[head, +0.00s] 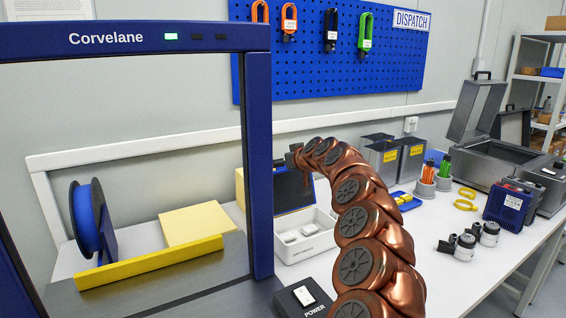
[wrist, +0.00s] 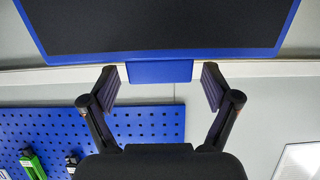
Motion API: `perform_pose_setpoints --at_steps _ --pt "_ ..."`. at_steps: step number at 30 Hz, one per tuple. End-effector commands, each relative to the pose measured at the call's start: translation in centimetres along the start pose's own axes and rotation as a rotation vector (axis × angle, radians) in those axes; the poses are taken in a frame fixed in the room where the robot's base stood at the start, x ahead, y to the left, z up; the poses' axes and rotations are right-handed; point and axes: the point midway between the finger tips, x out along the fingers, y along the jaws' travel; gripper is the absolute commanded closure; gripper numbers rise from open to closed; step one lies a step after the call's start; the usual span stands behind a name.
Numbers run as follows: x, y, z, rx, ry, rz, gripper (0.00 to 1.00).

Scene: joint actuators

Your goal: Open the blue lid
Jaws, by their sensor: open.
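The blue lid (head: 293,190) stands raised at the back of a white box (head: 305,240), with its dark inner face showing. The box's inside is visible, with small pale items in it. In the wrist view the lid (wrist: 160,28) spans the top, dark with a blue rim, and a blue tab (wrist: 160,73) sticks out from its edge. My gripper (wrist: 160,70) is open, one finger on each side of the tab, with a gap showing on both sides. In the head view my copper-coloured arm arches over the box's right side, and my fingers are mostly hidden.
A blue Corvelane frame (head: 258,150) stands close to the left of the box. A black POWER switch box (head: 303,297) is in front. Grey bins (head: 383,160) and an open grey case (head: 490,155) stand to the right. A blue pegboard (head: 335,50) hangs on the wall behind.

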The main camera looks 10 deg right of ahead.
Motion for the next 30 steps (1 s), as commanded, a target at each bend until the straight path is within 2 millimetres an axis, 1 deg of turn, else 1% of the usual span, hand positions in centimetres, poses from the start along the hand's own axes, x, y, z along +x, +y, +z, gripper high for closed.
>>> perform_pose_setpoints --at_steps 11,30 --pt "0.13 -0.05 -0.04 -0.001 0.001 -0.001 0.14" --pt "0.12 -0.06 -0.07 -0.001 0.002 0.000 0.80"
